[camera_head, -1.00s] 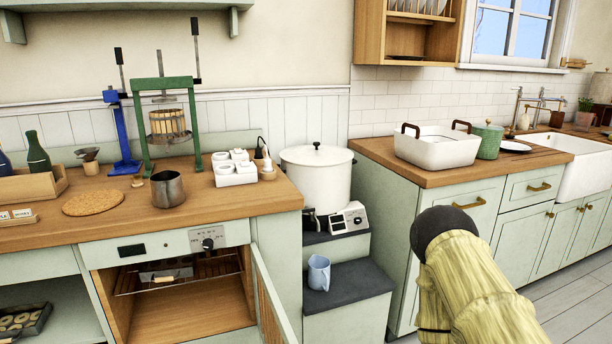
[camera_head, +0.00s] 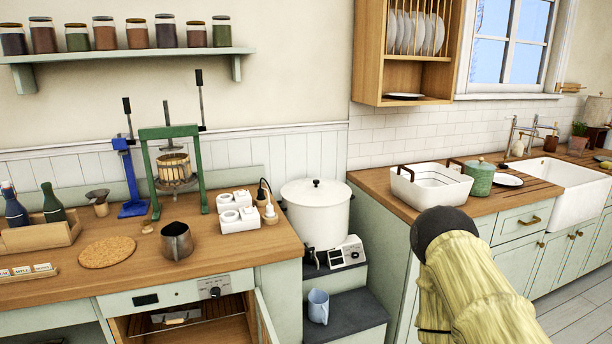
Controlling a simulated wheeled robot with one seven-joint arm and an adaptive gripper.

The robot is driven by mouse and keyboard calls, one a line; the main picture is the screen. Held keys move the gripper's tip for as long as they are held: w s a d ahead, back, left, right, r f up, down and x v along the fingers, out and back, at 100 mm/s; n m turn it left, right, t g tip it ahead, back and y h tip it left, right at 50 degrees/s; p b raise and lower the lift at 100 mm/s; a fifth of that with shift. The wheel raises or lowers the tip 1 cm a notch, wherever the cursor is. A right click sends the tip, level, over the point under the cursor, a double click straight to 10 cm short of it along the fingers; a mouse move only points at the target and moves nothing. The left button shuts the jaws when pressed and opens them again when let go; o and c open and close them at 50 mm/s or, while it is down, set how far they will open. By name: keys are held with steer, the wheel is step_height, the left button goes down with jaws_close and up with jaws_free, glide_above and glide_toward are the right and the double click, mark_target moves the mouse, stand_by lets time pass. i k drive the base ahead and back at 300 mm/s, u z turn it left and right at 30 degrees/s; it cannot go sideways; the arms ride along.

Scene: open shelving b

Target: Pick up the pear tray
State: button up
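No tray that I can tell to be the pear tray shows now. An open cabinet (camera_head: 212,328) under the left counter has a wire rack inside with a pale item (camera_head: 178,317) on it, too small and shaded to name. Small label cards (camera_head: 26,270) stand in a wooden holder on the counter's left end; their words are hard to read. My arm, in a yellow sleeve with a dark rounded end, rises at the lower right. My gripper is not in view.
The left counter (camera_head: 230,258) holds a green press (camera_head: 170,132), a metal jug (camera_head: 177,241), a cork mat (camera_head: 107,252) and a wooden bottle crate (camera_head: 40,238). A white pot (camera_head: 317,212) stands between the counters. The cabinet's open door (camera_head: 266,320) juts forward.

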mark_target(180, 314)
steer(key=z, duration=1.65)
steer(key=i, duration=1.2)
steer(key=u, duration=2.8)
